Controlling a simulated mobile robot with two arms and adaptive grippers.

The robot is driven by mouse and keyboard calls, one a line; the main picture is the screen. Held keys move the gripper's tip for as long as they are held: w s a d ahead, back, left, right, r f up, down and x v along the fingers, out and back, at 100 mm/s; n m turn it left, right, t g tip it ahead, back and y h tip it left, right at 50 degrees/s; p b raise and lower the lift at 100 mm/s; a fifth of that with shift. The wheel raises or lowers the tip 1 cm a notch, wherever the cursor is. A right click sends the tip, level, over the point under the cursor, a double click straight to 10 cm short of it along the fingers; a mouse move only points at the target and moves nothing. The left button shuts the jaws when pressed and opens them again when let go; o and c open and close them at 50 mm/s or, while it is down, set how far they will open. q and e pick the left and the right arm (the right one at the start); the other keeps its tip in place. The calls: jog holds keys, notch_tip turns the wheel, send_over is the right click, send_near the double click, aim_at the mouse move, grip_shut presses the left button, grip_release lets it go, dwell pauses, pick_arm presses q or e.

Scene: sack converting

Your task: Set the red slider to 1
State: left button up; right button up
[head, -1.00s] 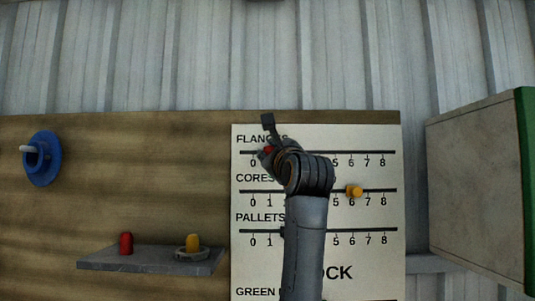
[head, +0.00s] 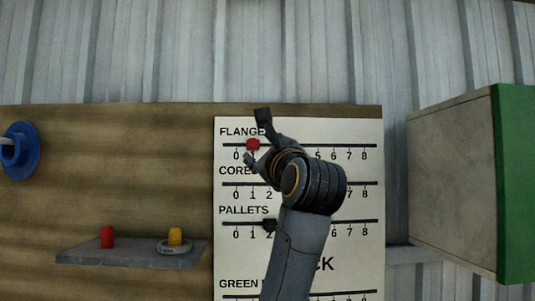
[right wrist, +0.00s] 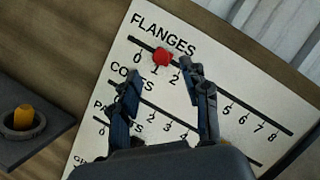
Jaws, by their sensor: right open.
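The red slider (head: 253,145) sits on the FLANGES rail of the white board (head: 300,265), over the mark 1. It also shows in the right wrist view (right wrist: 161,56), just beyond my fingers and over the 1. My right gripper (head: 256,138) is open in front of the board, its two fingers spread on either side of the slider in the head view. In the right wrist view (right wrist: 160,76) the fingers appear empty and apart from the slider. My left gripper is not in view.
A black slider (head: 269,225) sits near 2 on the PALLETS rail. My arm hides part of the CORES rail. A shelf (head: 125,256) at left holds a red peg (head: 107,238) and a yellow peg (head: 175,236) in a ring. A grey and green box (head: 455,180) juts out at right.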

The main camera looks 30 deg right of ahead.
jog(key=shift+v, duration=1.95)
jog(key=shift+f, duration=0.1)
